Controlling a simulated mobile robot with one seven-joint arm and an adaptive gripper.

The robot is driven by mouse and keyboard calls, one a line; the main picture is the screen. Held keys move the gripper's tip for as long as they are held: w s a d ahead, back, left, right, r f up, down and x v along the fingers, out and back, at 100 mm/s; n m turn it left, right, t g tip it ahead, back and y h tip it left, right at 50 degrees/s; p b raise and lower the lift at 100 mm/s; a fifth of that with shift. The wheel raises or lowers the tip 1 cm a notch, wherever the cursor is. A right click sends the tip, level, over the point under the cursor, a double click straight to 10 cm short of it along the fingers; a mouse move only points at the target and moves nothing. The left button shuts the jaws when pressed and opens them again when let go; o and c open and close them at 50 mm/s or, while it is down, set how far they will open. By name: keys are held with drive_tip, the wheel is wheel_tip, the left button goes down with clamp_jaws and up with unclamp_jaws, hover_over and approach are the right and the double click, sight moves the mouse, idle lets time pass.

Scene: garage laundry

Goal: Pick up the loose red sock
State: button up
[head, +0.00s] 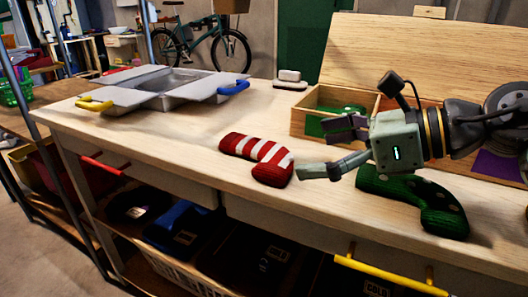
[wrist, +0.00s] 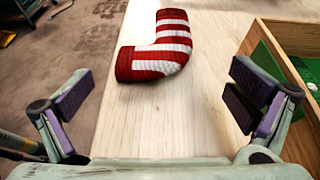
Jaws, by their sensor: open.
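The red sock (head: 258,157) with white stripes lies flat on the light wooden worktop, left of my gripper in the head view. In the wrist view the red sock (wrist: 157,47) lies ahead of the fingers, between their lines and a little left of centre. My gripper (head: 322,149) is open and empty; its two fingers (wrist: 158,108) stand wide apart with bare wood between them. One finger reaches near the sock's right end in the head view; I cannot tell whether they touch.
A wooden box (head: 301,122) with compartments stands behind my gripper, a green item inside; its wall (wrist: 275,57) is close to my right finger. A metal basin (head: 187,88) with flaps stands at the left. The worktop (head: 178,137) between is clear.

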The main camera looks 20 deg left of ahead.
sight(274, 154)
drive_tip(key=x, duration=0.6)
drive_tip(key=shift+s+a+r, duration=0.1)
drive_tip(key=shift+s+a, duration=0.1)
drive_tip(key=shift+a, duration=0.1)
drive_tip(key=c, duration=1.2)
drive_tip(key=shift+r, duration=0.1)
